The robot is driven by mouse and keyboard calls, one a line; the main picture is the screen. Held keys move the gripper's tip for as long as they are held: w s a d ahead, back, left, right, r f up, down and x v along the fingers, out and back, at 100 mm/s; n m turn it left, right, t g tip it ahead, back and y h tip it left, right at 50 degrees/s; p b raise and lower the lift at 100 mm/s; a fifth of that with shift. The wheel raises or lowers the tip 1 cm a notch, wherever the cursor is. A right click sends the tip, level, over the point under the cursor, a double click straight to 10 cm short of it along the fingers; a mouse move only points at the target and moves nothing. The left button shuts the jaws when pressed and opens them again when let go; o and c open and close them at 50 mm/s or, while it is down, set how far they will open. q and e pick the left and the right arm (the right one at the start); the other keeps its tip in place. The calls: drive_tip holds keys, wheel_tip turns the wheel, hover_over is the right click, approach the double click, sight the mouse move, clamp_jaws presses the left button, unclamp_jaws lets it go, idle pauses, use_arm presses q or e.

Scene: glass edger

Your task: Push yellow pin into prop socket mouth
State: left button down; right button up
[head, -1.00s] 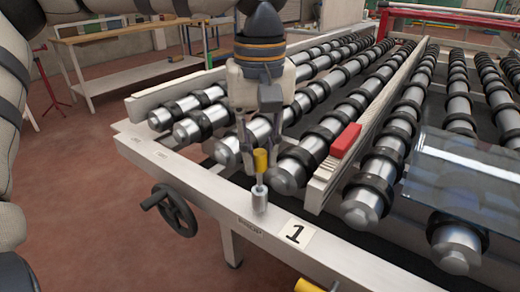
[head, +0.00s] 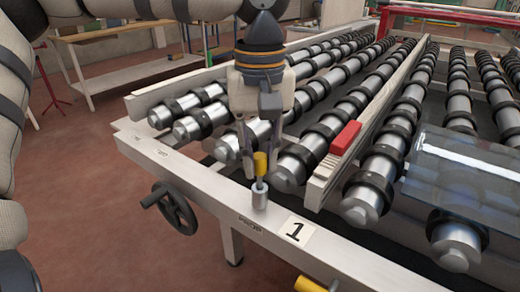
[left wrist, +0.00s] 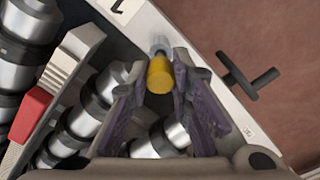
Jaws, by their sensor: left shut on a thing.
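The yellow pin (head: 261,163) is upright, with a thin grey shank pointing down. The prop socket (head: 259,197) is a short grey metal cylinder standing on the white frame rail beside the PROP label. The pin's shank is at the socket mouth; I cannot tell how deep it sits. My left gripper (head: 256,172) points down from above, shut on the yellow pin's head. In the left wrist view the pin's yellow head (left wrist: 160,75) lies between the purple-grey fingers, with the socket (left wrist: 160,46) just beyond it, partly hidden. My right gripper is out of view.
A black handwheel (head: 172,208) sticks out from the frame's front. A plate marked 1 (head: 297,230) lies on the rail to the right. Rollers, a red block (head: 345,139) and a glass sheet (head: 465,180) are behind and to the right. Another yellow part (head: 308,285) shows at the bottom edge.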

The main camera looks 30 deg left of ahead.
sight(260, 172)
use_arm(q)
drive_tip(key=shift+f, duration=1.65)
drive_tip(key=c, duration=1.4)
unclamp_jaws()
drive_tip(key=shift+o, duration=0.2)
wheel_tip(260, 172, up, 12)
